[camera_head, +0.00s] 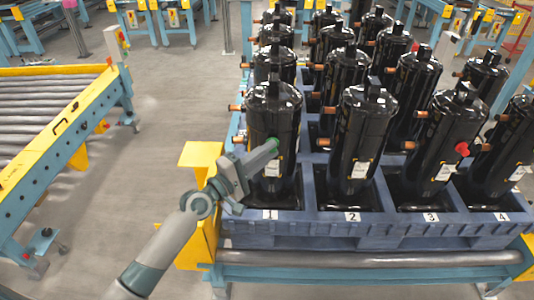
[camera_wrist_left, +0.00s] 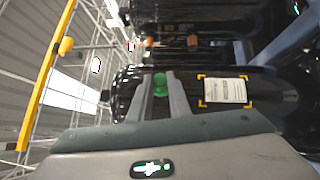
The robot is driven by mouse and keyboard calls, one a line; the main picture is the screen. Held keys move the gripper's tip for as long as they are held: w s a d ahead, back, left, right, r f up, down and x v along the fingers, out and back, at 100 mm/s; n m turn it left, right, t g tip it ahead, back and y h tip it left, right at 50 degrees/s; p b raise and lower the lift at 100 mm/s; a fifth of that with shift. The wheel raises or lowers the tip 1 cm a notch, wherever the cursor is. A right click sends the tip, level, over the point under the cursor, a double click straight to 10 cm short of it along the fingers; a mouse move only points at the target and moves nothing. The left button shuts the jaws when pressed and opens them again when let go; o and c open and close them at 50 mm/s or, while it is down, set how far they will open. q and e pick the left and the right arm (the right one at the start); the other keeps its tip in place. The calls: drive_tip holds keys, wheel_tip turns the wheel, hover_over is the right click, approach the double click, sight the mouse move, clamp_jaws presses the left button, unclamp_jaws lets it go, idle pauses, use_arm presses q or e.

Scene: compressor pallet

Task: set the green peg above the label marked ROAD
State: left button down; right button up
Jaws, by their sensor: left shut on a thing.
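The green peg (camera_head: 273,143) is at the front of the black compressor (camera_head: 262,114) in the slot numbered 1, above that compressor's white label (camera_head: 272,170). My left gripper (camera_head: 264,153) is shut on the peg. In the left wrist view the green peg (camera_wrist_left: 160,85) shows between the two fingers, against the dark compressor body. A white label (camera_wrist_left: 223,91) with yellow corner marks lies to the right of the fingers there. Its print is too small to read. Whether the peg is seated in the compressor cannot be told. My right gripper is not in view.
Several black compressors with copper stubs stand in a blue pallet (camera_head: 290,229) with slots numbered 1 to 4 in front. A red peg (camera_head: 462,149) is on the slot 3 compressor. A yellow post (camera_head: 200,155) stands by the pallet's left corner. A roller conveyor (camera_head: 45,117) is at left.

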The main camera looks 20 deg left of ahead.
use_arm(q)
drive_tip(key=shift+w+a, duration=0.15)
drive_tip(key=shift+w, duration=0.25)
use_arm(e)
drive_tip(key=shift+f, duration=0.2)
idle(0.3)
use_arm(q)
drive_tip(key=c, duration=1.6)
unclamp_jaws()
drive_tip(key=shift+o, duration=0.2)
drive_tip(key=shift+s, duration=0.1)
